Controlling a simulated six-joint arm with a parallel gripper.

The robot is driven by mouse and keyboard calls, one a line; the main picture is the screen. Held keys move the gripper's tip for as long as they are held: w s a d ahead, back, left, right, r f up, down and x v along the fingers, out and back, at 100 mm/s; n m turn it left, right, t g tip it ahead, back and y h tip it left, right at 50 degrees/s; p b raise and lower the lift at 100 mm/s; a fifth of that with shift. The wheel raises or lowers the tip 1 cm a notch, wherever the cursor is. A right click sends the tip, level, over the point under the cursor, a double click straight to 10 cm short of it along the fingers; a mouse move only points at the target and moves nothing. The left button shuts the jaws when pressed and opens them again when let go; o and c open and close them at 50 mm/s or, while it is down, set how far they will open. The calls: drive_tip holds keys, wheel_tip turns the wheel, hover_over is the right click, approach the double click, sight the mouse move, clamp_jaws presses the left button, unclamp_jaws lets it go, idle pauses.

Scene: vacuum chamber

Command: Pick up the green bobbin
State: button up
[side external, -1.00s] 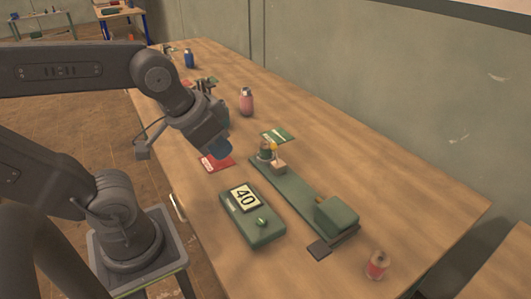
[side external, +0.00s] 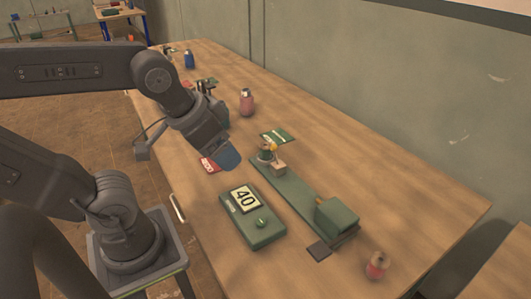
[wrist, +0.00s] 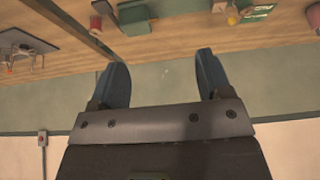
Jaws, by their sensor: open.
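What looks like the green bobbin (side external: 264,154) sits at the far end of a long green rail, beside a small yellow part (side external: 273,146) and a tan block (side external: 279,168). It is small, and its details are hard to make out. My gripper (side external: 226,158) has blue fingers and hangs above the table, left of the bobbin and apart from it. In the wrist view the two fingers (wrist: 162,68) are spread with nothing between them. The yellow part also shows at the top of that view (wrist: 232,20).
A green box (side external: 336,217) stands on the rail's near end. A green unit with a "40" plate (side external: 252,222) lies left of it. A reddish bobbin (side external: 376,265) stands at the near right.

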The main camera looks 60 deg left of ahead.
drive_tip(key=n+g, duration=0.6)
drive_tip(key=n, duration=1.5)
hover_over(266, 145)
wheel_tip(266, 145, down, 9)
wheel_tip(266, 145, down, 8)
drive_tip(key=shift+w+f, duration=0.1)
drive_tip(key=shift+s+f, duration=0.2)
drive_tip(key=shift+f, duration=2.8)
